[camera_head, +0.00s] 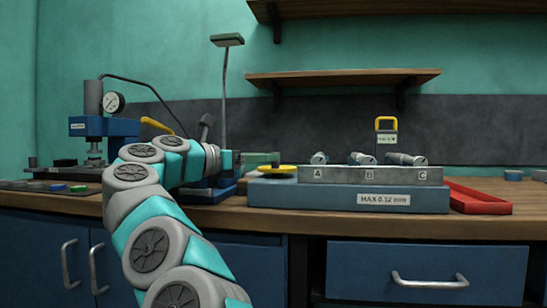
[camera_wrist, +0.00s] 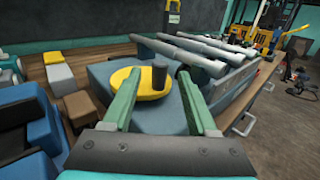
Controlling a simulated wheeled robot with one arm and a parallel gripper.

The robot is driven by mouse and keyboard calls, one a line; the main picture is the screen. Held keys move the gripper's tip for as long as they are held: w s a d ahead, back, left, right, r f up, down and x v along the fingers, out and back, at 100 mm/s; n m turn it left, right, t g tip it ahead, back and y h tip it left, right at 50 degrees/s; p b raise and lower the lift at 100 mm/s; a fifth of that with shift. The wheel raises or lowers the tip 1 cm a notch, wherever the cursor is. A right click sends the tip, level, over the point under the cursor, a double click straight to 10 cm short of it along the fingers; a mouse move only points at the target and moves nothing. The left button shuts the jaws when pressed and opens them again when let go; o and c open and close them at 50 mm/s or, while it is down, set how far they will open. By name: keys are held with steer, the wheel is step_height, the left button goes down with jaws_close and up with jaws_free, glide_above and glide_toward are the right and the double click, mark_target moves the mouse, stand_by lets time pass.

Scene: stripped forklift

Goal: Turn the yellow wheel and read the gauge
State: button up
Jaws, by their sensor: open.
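The yellow wheel (camera_head: 277,169) is a flat disc at the left end of the blue block marked "MAX 0.12 mm" (camera_head: 320,195). In the wrist view the yellow wheel (camera_wrist: 146,92) has a dark upright knob (camera_wrist: 159,76) on it. My gripper (camera_head: 268,158) is open beside the wheel; in the wrist view its two green fingers lie on either side of the knob, apart from it. A round white gauge (camera_head: 113,102) sits on the blue press at the left; its reading is too small to tell.
The blue press (camera_head: 125,127) has a yellow-ended lever (camera_head: 157,125). A grey rack (camera_head: 340,174) marked A, B, C holds several metal cylinders. A red tray (camera_head: 482,199) lies to its right. A lamp (camera_head: 227,41) and shelves (camera_head: 343,76) stand behind.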

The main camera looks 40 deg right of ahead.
mark_target(275, 168)
steer(key=d, duration=0.4)
steer(key=shift+d, duration=0.1)
steer(key=shift+c, duration=0.2)
jaws_close()
stand_by(0.3)
